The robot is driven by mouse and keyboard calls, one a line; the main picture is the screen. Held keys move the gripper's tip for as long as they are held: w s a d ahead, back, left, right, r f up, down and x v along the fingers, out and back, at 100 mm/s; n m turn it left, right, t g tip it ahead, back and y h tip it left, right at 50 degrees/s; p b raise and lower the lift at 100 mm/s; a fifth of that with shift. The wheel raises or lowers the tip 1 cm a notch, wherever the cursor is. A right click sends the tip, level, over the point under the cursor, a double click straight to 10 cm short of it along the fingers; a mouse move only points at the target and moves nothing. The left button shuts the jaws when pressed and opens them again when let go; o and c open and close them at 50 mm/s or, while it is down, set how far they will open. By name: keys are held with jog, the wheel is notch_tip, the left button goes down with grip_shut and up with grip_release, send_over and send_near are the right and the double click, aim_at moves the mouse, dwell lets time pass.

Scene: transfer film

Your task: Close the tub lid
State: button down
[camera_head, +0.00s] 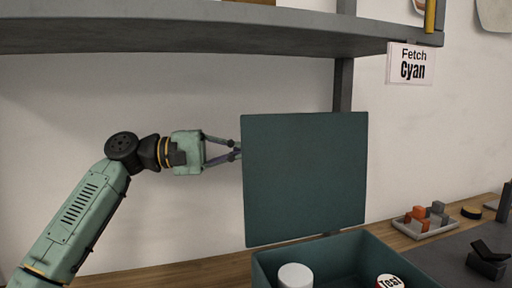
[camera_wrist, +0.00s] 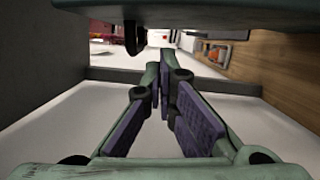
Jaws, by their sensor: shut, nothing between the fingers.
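The tub (camera_head: 335,258) is a dark teal open box at the bottom of the head view. Its lid (camera_head: 305,180) is a flat teal panel standing nearly upright above the tub's back edge, so the tub is open. A white round container (camera_head: 295,276) and a red-and-white labelled one (camera_head: 389,281) are inside the tub. My gripper (camera_head: 238,150) is at the lid's left edge, at its upper part. Its fingers are shut and empty, and the tips may pass behind the lid; I cannot tell if they touch it. The wrist view shows the fingers (camera_wrist: 165,95) converging.
A grey shelf (camera_head: 200,30) hangs above the lid and my gripper. A tray of small orange and grey blocks (camera_head: 423,222) and a dark device (camera_head: 487,262) are on the bench to the right. A white sign (camera_head: 411,64) reads "Fetch Cyan". The wall is behind.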

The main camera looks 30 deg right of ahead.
aim_at(289, 147)
jog(key=x, duration=0.8)
jog(key=shift+s+d+r, duration=0.1)
jog(key=shift+d, duration=0.2)
jog(key=shift+s, duration=0.15)
